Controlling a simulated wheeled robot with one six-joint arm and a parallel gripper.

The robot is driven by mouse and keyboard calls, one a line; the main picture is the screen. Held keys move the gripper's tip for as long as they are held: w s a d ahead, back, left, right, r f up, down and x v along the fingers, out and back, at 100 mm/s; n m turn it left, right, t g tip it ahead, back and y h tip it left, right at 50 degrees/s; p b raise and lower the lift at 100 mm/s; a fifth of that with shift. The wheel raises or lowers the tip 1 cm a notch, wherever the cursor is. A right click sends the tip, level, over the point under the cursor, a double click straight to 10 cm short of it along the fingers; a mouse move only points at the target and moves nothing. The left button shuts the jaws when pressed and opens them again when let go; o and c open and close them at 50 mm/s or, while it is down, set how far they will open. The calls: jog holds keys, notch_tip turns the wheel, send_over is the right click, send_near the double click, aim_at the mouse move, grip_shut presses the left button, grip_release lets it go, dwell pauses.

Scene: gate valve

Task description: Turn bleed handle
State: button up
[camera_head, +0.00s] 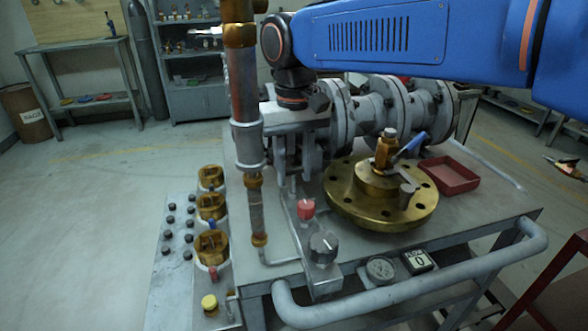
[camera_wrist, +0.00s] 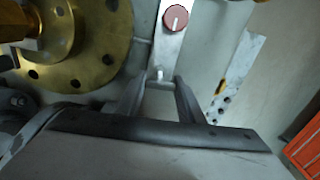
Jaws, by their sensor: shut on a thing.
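My gripper (camera_head: 287,180) reaches down behind the upright pipe in the head view, near the left end of the grey valve body. In the wrist view my gripper (camera_wrist: 161,80) has its two dark fingers around a small grey metal part (camera_wrist: 160,73), at the end of a grey strip with a red knob (camera_wrist: 175,18). The contact is small and dim, and I cannot tell for sure whether this part is the bleed handle. A brass fitting (camera_head: 385,150) with a blue lever (camera_head: 410,145) stands on the brass flange (camera_head: 345,205), apart from my gripper.
The upright pipe (camera_head: 245,110) stands close in front of my gripper. The grey bench (camera_head: 480,215) also bears a red tray (camera_head: 450,176), a grey knob (camera_head: 323,245), a gauge (camera_head: 380,269) and a flow display (camera_head: 418,260). Brass rings (camera_head: 211,247) line the left panel.

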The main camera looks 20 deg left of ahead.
aim_at(294, 168)
jog(key=shift+m, duration=0.6)
jog(key=o, duration=1.1)
jog(key=shift+c, duration=0.2)
notch_tip(294, 168, up, 18)
jog(key=shift+f, duration=0.25)
